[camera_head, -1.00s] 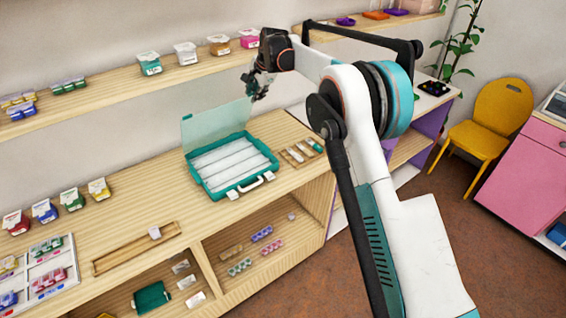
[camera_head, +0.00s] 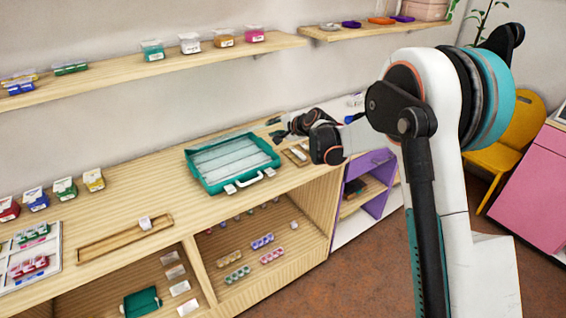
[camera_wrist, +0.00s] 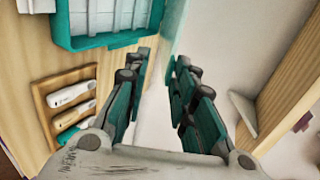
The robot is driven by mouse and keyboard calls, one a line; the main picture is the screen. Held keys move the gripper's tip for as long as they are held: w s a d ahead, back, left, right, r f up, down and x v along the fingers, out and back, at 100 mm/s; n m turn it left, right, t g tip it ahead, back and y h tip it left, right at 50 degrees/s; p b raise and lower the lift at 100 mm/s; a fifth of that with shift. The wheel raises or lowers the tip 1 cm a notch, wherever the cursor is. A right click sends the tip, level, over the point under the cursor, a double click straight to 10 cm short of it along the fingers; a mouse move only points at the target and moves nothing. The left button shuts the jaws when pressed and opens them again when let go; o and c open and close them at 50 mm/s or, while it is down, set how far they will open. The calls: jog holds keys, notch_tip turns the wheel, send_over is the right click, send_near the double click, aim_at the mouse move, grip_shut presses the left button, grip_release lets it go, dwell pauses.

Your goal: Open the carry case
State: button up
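The carry case (camera_head: 200,180) is a teal box with a white handle and two white latches on its front side, lying on the wooden counter. The case's teal edge (camera_wrist: 105,40) shows at upper left there.
A small wooden tray (camera_wrist: 42,108) with tools lies right of the case, beneath my gripper's side. A wall shelf (camera_head: 110,82) runs above the counter.

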notch_tip(320, 180, down, 9)
jog(key=s+d+t+y+b, duration=0.2)
jog(key=t+b, duration=0.1)
jog(key=b, duration=0.4)
jog(key=shift+s, duration=0.3)
jog(key=shift+a, duration=0.1)
